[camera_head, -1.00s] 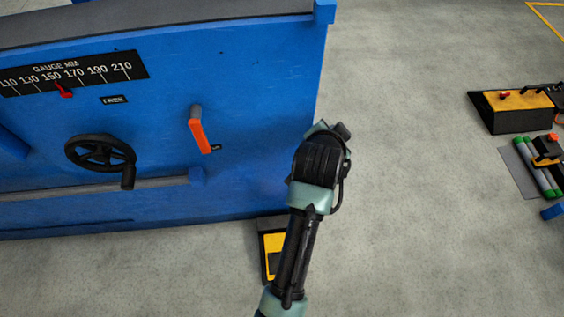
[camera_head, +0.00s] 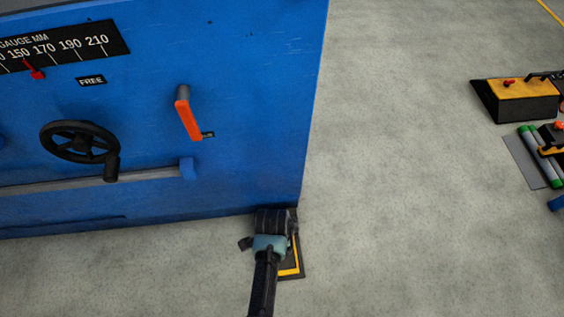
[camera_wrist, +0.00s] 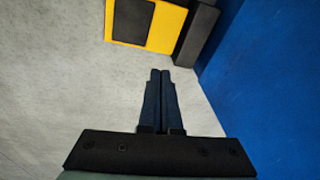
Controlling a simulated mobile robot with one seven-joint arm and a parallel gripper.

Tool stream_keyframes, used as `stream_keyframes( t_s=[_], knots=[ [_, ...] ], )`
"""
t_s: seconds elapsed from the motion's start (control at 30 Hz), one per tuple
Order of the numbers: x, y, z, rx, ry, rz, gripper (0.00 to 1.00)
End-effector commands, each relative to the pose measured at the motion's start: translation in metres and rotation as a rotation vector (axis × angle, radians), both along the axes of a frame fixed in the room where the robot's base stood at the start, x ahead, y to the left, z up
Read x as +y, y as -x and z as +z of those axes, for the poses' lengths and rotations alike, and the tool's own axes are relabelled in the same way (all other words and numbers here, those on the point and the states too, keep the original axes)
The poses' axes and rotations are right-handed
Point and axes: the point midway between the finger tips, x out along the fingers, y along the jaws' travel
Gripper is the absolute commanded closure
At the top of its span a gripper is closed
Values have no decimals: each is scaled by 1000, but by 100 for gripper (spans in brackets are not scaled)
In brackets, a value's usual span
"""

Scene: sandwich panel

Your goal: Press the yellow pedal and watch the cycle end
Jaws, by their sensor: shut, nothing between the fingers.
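The yellow pedal (camera_wrist: 166,28) with its dark pad lies on the floor in the wrist view, its dark housing beside it against the blue machine. In the head view the pedal (camera_head: 289,264) is mostly hidden behind my arm; only a yellow edge and dark base show. My gripper (camera_wrist: 161,72) has its two fingers shut together, with nothing between them. In the wrist picture the fingertips lie just below the pedal's housing; whether they touch it I cannot tell. My arm's end hides the fingers in the head view.
The blue machine (camera_head: 250,100) stands at left with a black handwheel (camera_head: 80,141), an orange lever (camera_head: 188,119), a gauge and a "FREE" label (camera_head: 91,81). A black and yellow box (camera_head: 516,100) and other items lie at far right. Floor between is clear.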

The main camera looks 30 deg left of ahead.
Motion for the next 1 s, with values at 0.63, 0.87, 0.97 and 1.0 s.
stream_keyframes(
  t_s=[0.63, 0.87, 0.97, 1.0],
  knots=[
    [-10, 68, -51, 146, 47, -102, 100],
    [-10, 67, -56, 146, 46, -101, 100],
    [-11, 67, -63, 146, 46, -101, 100],
    [-11, 66, -67, 146, 46, -101, 100]
  ],
)
